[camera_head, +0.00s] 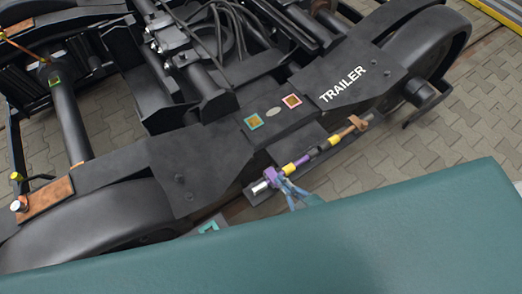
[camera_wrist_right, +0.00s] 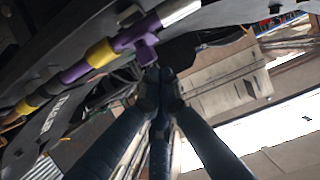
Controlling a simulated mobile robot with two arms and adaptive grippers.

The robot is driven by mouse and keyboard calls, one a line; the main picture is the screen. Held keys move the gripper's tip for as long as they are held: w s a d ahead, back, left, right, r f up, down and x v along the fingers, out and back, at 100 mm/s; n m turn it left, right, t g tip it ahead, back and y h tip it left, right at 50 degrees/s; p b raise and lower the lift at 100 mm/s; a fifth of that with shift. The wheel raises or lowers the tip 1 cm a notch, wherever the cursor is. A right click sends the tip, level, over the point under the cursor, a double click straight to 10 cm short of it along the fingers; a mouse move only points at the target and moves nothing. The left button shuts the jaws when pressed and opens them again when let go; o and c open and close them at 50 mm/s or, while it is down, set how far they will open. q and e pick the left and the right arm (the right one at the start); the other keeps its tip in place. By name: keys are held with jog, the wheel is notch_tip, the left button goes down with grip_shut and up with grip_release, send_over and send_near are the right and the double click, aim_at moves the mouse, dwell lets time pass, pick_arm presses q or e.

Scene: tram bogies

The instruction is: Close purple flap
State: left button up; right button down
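The purple flap (camera_head: 270,176) sits on a pipe with yellow, purple and silver sections along the near side of the bogie in the head view. In the right wrist view the purple flap (camera_wrist_right: 146,50) hangs down from the pipe, near the silver end. My right gripper (camera_head: 283,184) is right beside the flap in the head view. In the right wrist view its blue-grey fingers (camera_wrist_right: 158,76) come together at the tips, just below the flap. They look shut, with nothing seen between them. Whether the tips touch the flap I cannot tell. My left gripper is not in view.
The dark bogie frame (camera_head: 205,165) marked TRAILER fills the middle, with wheels at both ends. An orange-brown handle (camera_head: 357,122) is at the pipe's right end. Square markers (camera_head: 254,121) lie on the frame. Paved floor (camera_head: 440,140) is open at the right.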

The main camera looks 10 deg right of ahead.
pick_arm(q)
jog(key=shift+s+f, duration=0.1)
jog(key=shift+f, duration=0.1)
pick_arm(e)
jog(key=shift+f, duration=0.15)
dwell(0.4)
